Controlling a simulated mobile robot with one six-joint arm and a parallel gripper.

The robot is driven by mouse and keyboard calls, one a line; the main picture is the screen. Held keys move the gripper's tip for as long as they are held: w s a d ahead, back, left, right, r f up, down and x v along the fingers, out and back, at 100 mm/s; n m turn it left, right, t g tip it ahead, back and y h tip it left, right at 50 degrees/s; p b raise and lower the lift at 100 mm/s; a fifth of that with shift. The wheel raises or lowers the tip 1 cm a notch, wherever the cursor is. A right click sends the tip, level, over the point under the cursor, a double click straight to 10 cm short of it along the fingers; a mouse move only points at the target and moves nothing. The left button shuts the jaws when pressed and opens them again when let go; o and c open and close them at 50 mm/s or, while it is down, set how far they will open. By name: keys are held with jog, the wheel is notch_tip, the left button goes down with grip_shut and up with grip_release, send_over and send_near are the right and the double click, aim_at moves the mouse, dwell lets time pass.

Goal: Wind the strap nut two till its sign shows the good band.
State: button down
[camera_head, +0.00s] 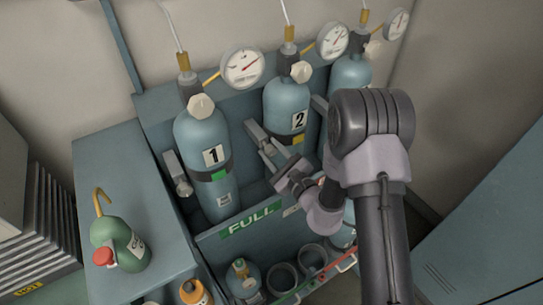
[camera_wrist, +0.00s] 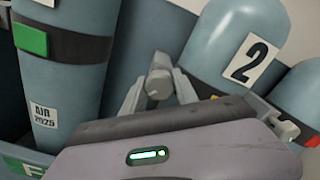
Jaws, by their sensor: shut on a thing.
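Cylinder 2 (camera_head: 286,105) stands upright in the middle of the rack, with a black strap around it. The sign on its strap (camera_head: 298,139) shows yellow in the head view; only a small yellow edge (camera_wrist: 213,97) shows in the wrist view. Strap nut two (camera_wrist: 158,82) is a grey knob at the left of cylinder 2. My gripper (camera_head: 270,151) has a finger on each side of this nut and is shut on it in the wrist view (camera_wrist: 158,92).
Cylinder 1 (camera_head: 202,137) stands close on the left with a green strap sign (camera_head: 219,175) and its own nut (camera_head: 184,187). Cylinder 3 (camera_head: 351,74) is partly behind my arm; a red sign (camera_wrist: 315,141) shows at the wrist view's right. A green bottle (camera_head: 120,240) stands on the left cabinet.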

jog(key=shift+n+b, duration=1.3)
jog(key=shift+n, duration=0.2)
jog(key=c, duration=1.2)
grip_release()
jog(key=shift+c, duration=0.2)
jog(key=p+v, duration=0.5)
jog(key=v, duration=1.2)
jog(key=shift+s, duration=0.2)
